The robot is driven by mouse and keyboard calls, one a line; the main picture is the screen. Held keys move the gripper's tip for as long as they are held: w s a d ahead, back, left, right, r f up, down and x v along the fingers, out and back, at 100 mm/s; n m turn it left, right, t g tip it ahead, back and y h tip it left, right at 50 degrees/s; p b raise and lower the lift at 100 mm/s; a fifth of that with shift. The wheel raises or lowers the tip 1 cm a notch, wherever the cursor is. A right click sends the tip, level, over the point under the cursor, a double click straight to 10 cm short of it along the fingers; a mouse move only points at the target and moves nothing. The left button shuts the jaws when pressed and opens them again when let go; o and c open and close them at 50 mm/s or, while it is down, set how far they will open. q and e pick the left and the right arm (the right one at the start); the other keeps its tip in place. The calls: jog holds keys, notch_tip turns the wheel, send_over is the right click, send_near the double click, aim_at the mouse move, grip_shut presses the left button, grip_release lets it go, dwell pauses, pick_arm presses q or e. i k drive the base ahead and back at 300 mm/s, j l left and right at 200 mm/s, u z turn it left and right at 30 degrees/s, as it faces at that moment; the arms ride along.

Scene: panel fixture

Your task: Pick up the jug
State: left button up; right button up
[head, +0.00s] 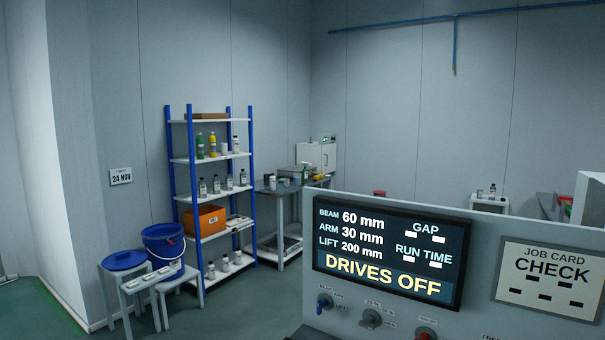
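I cannot make out a thing that is clearly a jug in the head view. Neither of my grippers is in view.
A grey panel (478,256) with a lit display (390,252), a job card (547,278) and knobs (371,318) fills the lower right and hides what is behind. A blue round lid (124,260) lies at far left. A workbench (277,188) stands beside the rack. Green floor (32,310) shows at lower left.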

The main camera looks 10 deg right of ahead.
aim_at(297, 176)
jog(key=i+j+u, duration=0.9)
jog(key=i+u, duration=0.25)
jog(key=i+j, duration=0.1)
jog(key=i, duration=0.35)
jog(key=i+j+z, duration=0.15)
jog(key=i, duration=0.25)
jog(key=i+j, duration=0.1)
jog(key=i, duration=0.35)
jog(key=i+l+z, duration=0.2)
jog(key=z, duration=0.2)
jog(key=i+l+z, duration=0.1)
jog(key=i+z, duration=0.5)
jog(key=z, duration=0.2)
jog(key=i+z, duration=0.25)
jog(key=z, duration=0.15)
jog(key=i+j+z, duration=0.15)
jog(key=i+z, duration=0.25)
jog(key=i+l, duration=0.15)
jog(key=i, duration=0.7)
jog(key=i+l, duration=0.15)
jog(key=i, duration=0.75)
jog(key=i+u, duration=0.2)
jog(key=i, duration=0.8)
jog(key=i+l+u, duration=0.15)
jog(key=i, duration=0.85)
